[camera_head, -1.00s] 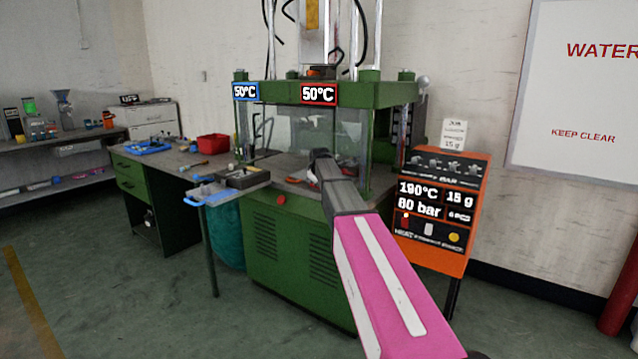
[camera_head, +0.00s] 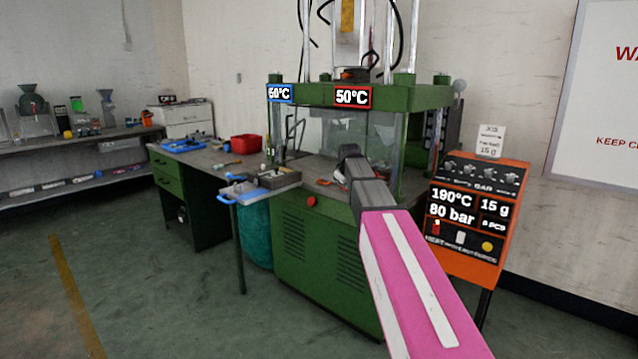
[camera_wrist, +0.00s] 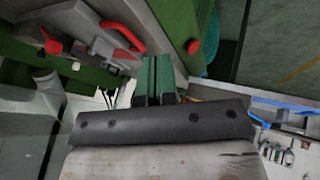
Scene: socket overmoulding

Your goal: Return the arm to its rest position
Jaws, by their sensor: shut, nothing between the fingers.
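My arm reaches forward from the lower right of the head view. My gripper (camera_head: 348,152) is at its far end, in front of the green press (camera_head: 315,262). It overlaps the press opening in the picture; how far in it reaches I cannot tell. In the wrist view my gripper's fingers (camera_wrist: 156,78) are together and empty, beyond a dark plate with bolts. Red and grey press parts show at the upper left of that view.
An orange control panel (camera_head: 478,222) stands close to the right of my arm. Left of the press are a small tray stand (camera_head: 240,192) and a workbench (camera_head: 212,158) with a red bin (camera_head: 246,143). Open floor (camera_head: 140,290) lies at the lower left.

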